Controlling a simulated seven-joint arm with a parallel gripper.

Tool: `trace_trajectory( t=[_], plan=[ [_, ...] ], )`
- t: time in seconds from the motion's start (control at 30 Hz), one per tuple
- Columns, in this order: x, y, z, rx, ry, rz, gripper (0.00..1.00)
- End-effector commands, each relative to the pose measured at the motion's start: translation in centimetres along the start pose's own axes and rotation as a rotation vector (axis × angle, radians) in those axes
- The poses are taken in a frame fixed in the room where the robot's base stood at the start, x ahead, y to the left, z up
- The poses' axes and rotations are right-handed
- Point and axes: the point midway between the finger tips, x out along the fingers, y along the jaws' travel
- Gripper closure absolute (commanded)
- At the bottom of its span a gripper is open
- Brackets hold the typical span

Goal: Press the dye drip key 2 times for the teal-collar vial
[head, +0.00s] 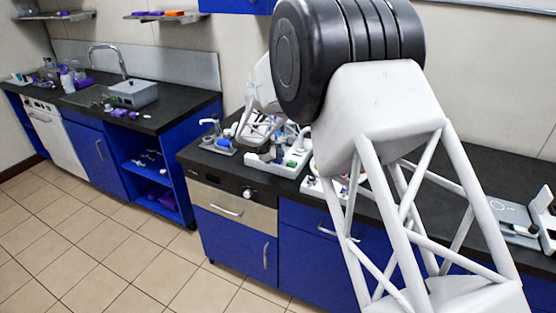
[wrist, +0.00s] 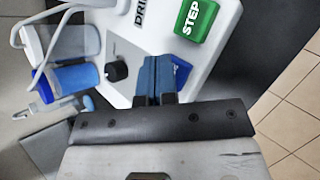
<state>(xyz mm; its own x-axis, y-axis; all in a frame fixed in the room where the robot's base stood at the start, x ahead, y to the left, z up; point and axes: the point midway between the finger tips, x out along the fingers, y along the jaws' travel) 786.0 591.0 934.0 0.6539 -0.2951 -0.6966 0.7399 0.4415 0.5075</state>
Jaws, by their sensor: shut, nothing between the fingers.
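A white device panel (wrist: 205,60) fills the upper middle of the wrist view. It bears a green key marked STEP (wrist: 194,18), a black knob (wrist: 116,70) and dark lettering starting "DRI", cut off by the frame edge. A blue key (wrist: 182,71) shows partly behind my gripper (wrist: 155,84). My gripper is shut and empty, its fingertips over the panel beside that blue key; I cannot tell whether they touch. No teal collar is clearly readable.
In the head view, the white device (head: 270,166) with a green key sits on the black counter (head: 455,178), partly behind my arm. A small dispenser-like item (head: 217,140) stands left of it. A sink counter (head: 165,108) is further left.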

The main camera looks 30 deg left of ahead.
Motion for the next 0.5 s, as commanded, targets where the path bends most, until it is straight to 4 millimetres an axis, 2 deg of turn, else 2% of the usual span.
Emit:
trace_trajectory(
  t=[0.5],
  plan=[
    [-0.27, 0.19, 0.19, 0.0, 0.0, 0.0, 1.0]
  ],
)
